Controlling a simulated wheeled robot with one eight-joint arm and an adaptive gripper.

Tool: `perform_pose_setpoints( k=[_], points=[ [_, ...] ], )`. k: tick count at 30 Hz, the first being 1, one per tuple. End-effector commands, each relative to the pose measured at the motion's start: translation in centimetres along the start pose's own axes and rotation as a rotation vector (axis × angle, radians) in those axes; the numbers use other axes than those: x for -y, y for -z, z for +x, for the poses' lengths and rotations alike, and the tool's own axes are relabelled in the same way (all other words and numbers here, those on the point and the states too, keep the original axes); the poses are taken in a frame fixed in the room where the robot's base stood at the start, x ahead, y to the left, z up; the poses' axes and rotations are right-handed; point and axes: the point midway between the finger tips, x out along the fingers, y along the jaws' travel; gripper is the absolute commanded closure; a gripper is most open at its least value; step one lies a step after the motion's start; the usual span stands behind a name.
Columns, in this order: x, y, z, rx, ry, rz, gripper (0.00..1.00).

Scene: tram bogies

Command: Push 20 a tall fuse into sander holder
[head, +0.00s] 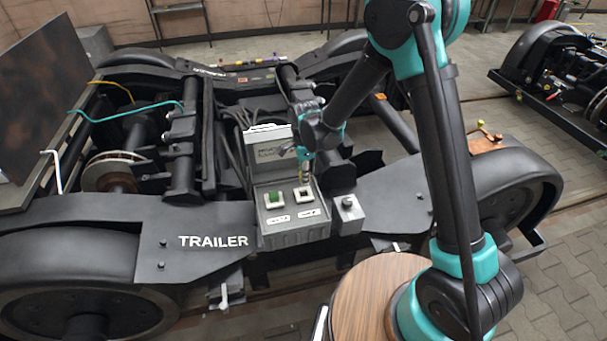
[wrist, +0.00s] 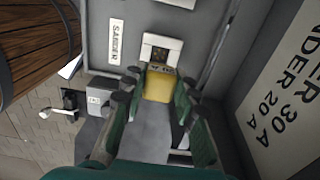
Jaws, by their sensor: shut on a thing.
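My gripper (head: 305,172) is over the right side of the open grey fuse box (head: 268,238). In the wrist view my gripper (wrist: 160,85) is shut on a yellow fuse (wrist: 158,90), one dark green finger on each side. The fuse's far end is at the near edge of the white sander holder (wrist: 149,42), whose dark opening shows beyond it. A label reading SANDER (wrist: 117,42) is beside this holder. I cannot tell whether the fuse touches the holder. In the head view the sander holder (head: 304,195) is the right one; the fuse is not clear there.
The left holder (head: 273,200) has a green fuse in it. The raised lid (head: 268,145) stands behind the box; its printed text shows in the wrist view (wrist: 278,112). A small grey box (head: 347,214) stands at the right. The black TRAILER frame (head: 190,215) surrounds them.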

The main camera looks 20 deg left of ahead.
Motion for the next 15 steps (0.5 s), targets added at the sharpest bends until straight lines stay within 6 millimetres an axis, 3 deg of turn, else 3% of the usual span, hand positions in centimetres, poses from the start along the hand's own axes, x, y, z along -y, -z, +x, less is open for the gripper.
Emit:
perform_pose_setpoints(
  k=[15],
  points=[
    [0.0,0.0,4.2,0.000,0.000,0.000,0.96]
  ],
)
